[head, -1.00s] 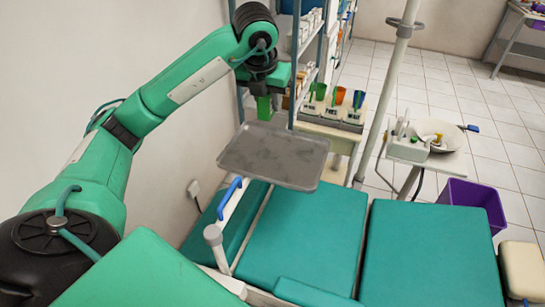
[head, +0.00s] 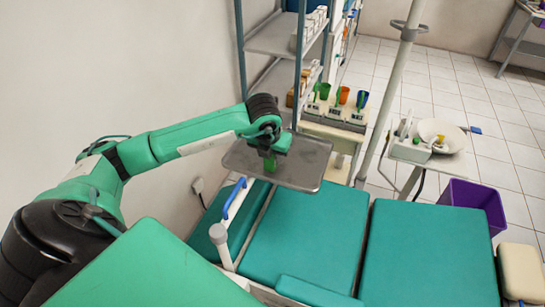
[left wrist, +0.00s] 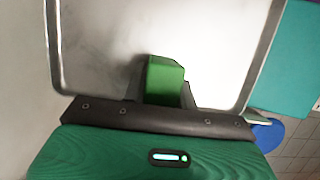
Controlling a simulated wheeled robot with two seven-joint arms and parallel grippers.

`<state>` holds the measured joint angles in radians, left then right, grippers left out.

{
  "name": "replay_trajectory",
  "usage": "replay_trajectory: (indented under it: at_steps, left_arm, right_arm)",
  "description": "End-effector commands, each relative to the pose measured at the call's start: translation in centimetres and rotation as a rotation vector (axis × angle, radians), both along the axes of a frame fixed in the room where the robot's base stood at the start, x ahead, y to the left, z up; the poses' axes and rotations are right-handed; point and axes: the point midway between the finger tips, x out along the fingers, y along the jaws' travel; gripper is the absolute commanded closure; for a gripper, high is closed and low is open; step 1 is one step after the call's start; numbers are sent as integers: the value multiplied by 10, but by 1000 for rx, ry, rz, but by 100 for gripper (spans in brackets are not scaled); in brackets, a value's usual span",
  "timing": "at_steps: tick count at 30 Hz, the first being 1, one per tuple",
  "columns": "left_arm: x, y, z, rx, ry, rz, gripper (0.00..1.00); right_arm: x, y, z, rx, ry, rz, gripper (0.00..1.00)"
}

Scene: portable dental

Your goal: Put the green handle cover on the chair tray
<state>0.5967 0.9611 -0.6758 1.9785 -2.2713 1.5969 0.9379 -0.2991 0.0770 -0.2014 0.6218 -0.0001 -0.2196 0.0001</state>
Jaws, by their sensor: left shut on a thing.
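The green handle cover (head: 270,165) is a small green block under my left gripper (head: 269,156). In the left wrist view the cover (left wrist: 164,80) sticks out beyond the dark gripper edge, over the tray. My left gripper is shut on it. The chair tray (head: 308,171) is a flat grey metal tray with a raised rim, and its bare surface fills much of the left wrist view (left wrist: 215,40). The cover is over the tray's left part; I cannot tell whether it touches the surface. The fingertips are mostly hidden. My right gripper is not in view.
The teal dental chair (head: 305,235) lies below the tray, with a blue-topped armrest (head: 235,198). A shelf rack (head: 272,40) stands behind. A small cart (head: 335,115) holds coloured cups. A white basin (head: 440,135) and purple bin (head: 473,203) are to the right.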

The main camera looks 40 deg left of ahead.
Motion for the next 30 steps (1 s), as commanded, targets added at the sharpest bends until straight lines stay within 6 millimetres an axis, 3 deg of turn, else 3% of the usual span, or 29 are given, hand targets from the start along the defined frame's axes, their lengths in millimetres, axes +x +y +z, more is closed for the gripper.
replay_trajectory:
  at_steps: [4,14,15,17,30]
  left_arm:
    - [-1,0,-17,1,1,0,94]
    - [0,0,-21,0,0,0,94]
    - [0,0,-19,0,0,0,65]
    - [0,0,-19,0,0,0,53]
    - [-1,0,-11,0,-3,-1,51]
  right_arm:
    - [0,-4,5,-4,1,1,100]
    - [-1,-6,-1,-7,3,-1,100]
    - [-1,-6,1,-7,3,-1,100]
    - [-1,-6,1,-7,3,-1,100]
    - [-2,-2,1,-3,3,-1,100]
